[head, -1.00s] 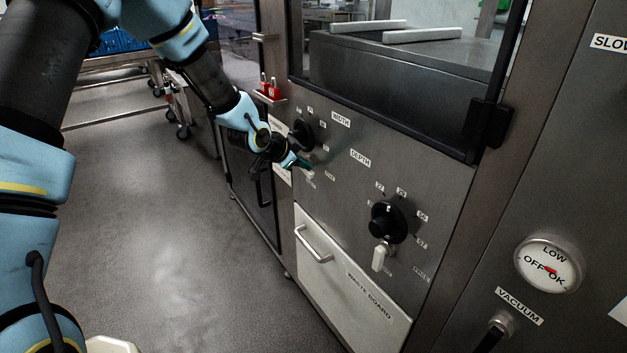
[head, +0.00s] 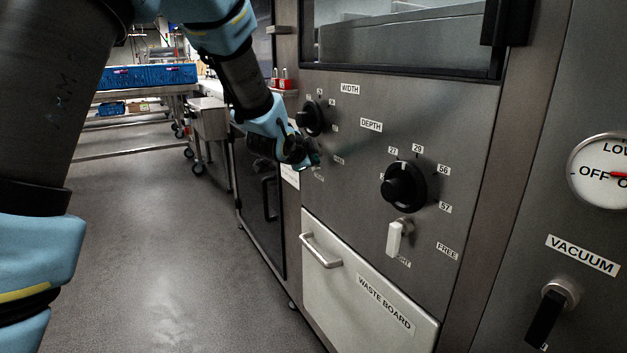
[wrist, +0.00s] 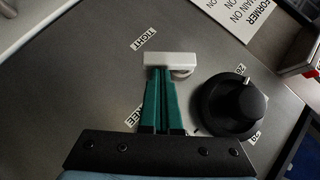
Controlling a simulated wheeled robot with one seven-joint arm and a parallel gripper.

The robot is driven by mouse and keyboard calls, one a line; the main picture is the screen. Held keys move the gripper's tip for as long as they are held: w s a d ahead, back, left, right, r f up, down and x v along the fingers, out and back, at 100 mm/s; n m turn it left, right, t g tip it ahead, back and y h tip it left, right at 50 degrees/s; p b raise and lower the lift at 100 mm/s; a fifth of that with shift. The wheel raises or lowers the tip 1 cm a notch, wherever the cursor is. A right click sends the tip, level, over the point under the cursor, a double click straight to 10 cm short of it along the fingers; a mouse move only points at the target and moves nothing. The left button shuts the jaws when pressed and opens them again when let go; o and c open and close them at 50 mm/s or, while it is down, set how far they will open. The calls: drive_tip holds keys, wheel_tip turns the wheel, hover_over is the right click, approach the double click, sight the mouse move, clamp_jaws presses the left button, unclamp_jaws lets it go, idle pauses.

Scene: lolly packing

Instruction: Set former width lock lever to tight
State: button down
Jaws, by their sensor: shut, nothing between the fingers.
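The white width lock lever (wrist: 170,59) shows in the wrist view, beside the black width knob (wrist: 228,104). Its free end points left, between the TIGHT label (wrist: 145,36) and the FREE label (wrist: 133,115), nearer TIGHT. My gripper (wrist: 161,70) is shut and empty; its green fingertips are at the lever's FREE-side edge, seemingly touching it. In the head view my gripper (head: 314,161) is at the panel below the width knob (head: 309,118), and the lever is hidden there.
The depth knob (head: 403,187) and its white lock lever (head: 394,239) are to the right on the same panel. The waste board drawer (head: 345,300) with its protruding handle is below. Red padlocks (head: 281,83) hang at left. The floor at left is open.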

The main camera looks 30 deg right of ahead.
sight(314, 168)
drive_tip(key=f+m+t+b, duration=0.1)
drive_tip(key=b, duration=0.4)
drive_tip(key=f+m+t+h+b, duration=0.1)
drive_tip(key=f+t+b, duration=0.1)
drive_tip(key=b, duration=0.4)
drive_tip(key=shift+w+m+h, duration=0.2)
drive_tip(key=shift+m+h, duration=0.1)
drive_tip(key=shift+w+r, duration=0.1)
drive_tip(key=shift+r, duration=0.25)
drive_tip(key=shift+a, duration=0.1)
